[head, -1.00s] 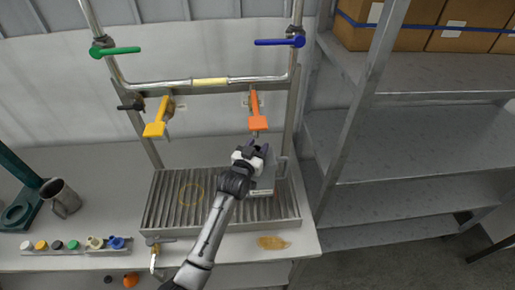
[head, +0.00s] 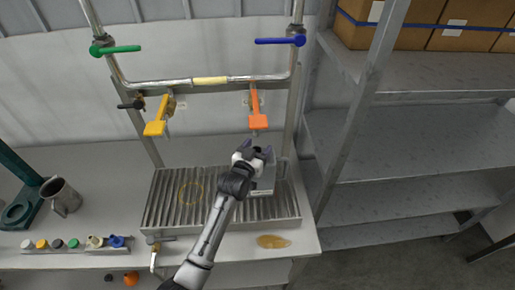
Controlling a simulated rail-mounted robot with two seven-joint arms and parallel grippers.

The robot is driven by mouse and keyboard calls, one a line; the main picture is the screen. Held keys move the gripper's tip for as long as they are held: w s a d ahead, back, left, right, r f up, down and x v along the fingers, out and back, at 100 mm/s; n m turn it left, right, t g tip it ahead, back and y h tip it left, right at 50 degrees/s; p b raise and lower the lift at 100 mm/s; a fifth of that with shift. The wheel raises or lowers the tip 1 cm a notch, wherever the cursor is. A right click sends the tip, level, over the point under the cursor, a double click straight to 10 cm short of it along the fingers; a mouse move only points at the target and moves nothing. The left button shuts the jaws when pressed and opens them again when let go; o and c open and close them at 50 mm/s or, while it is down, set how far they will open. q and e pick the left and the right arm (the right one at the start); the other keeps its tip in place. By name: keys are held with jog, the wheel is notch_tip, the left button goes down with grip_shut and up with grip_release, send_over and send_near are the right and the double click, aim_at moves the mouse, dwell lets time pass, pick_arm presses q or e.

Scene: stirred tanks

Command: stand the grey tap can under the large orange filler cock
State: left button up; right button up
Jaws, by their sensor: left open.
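The grey tap can (head: 266,183) stands on the slatted drip tray (head: 165,213), below the large orange filler cock (head: 257,121). My left gripper (head: 258,153) is open at the top of the can, with its fingers spread. My gripper and forearm hide much of the can's left side and top, so I cannot tell whether the fingers touch it. The can looks upright, with a pale label low on its front. The right gripper is not in view.
A yellow cock (head: 155,128) hangs left of the orange one. A metal jug (head: 65,198) and a rack of coloured caps (head: 75,249) are on the left of the bench. An amber spill (head: 273,242) lies in front of the tray. Grey shelves (head: 400,145) stand right.

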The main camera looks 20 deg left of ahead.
pick_arm(q)
jog(key=shift+r, duration=0.15)
jog(key=s+a, duration=0.1)
jog(key=s, duration=1.1)
jog(key=s+f+g, duration=0.7)
jog(key=s+f, duration=0.5)
jog(key=s, duration=0.3)
jog(key=s+f+g, duration=0.1)
jog(key=s+g, duration=0.2)
jog(key=s, duration=0.7)
jog(key=s+f+m+g+y, duration=0.1)
jog(key=s+g, duration=0.3)
jog(key=s, duration=0.7)
jog(key=shift+s+a+f, duration=0.15)
jog(key=shift+s+f, duration=0.15)
jog(key=shift+f, duration=0.5)
